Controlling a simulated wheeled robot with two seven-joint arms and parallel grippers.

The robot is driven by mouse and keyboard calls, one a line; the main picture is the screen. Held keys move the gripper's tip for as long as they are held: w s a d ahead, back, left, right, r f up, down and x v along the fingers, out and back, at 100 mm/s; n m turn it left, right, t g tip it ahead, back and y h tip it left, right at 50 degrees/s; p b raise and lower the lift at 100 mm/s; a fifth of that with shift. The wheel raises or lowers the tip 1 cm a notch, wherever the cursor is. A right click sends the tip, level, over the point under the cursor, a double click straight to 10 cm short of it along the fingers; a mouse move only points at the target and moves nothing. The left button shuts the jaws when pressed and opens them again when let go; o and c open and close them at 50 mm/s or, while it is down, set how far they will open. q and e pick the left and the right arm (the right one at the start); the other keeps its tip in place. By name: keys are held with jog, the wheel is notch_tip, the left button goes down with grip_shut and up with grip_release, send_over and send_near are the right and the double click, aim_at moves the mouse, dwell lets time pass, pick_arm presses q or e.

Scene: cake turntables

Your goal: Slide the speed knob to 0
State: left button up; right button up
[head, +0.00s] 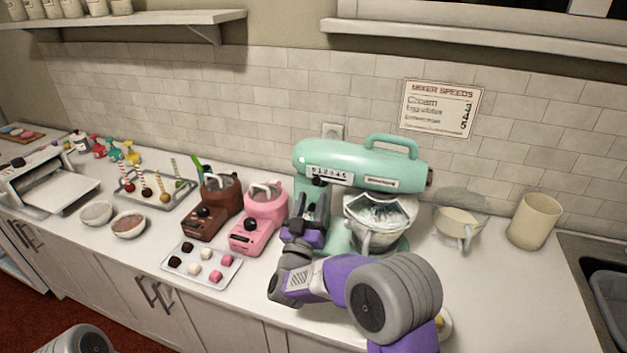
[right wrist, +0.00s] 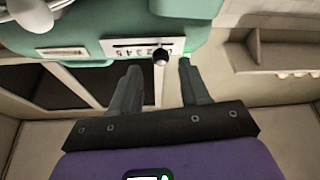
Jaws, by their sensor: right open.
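The mint-green stand mixer (head: 345,158) stands on the counter, with a white speed scale (head: 328,173) on its side. The dark speed knob (head: 317,182) sits near the low-number end of the scale; its exact number cannot be read. My right gripper (head: 312,203) is open and empty in front of the mixer, just below the knob. In the right wrist view, the knob (right wrist: 160,57) shows between and just beyond the two fingertips of my right gripper (right wrist: 160,68), apart from both. The scale (right wrist: 140,46) appears upside down there. My left gripper is not in view.
A pink machine (head: 260,215) and a brown machine (head: 212,205) stand left of the mixer. A tray of sweets (head: 190,275) lies in front of them. A glass mixing bowl (head: 378,225) is under the mixer head.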

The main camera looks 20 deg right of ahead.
aim_at(316, 184)
jog(key=shift+x, duration=2.6)
grip_shut()
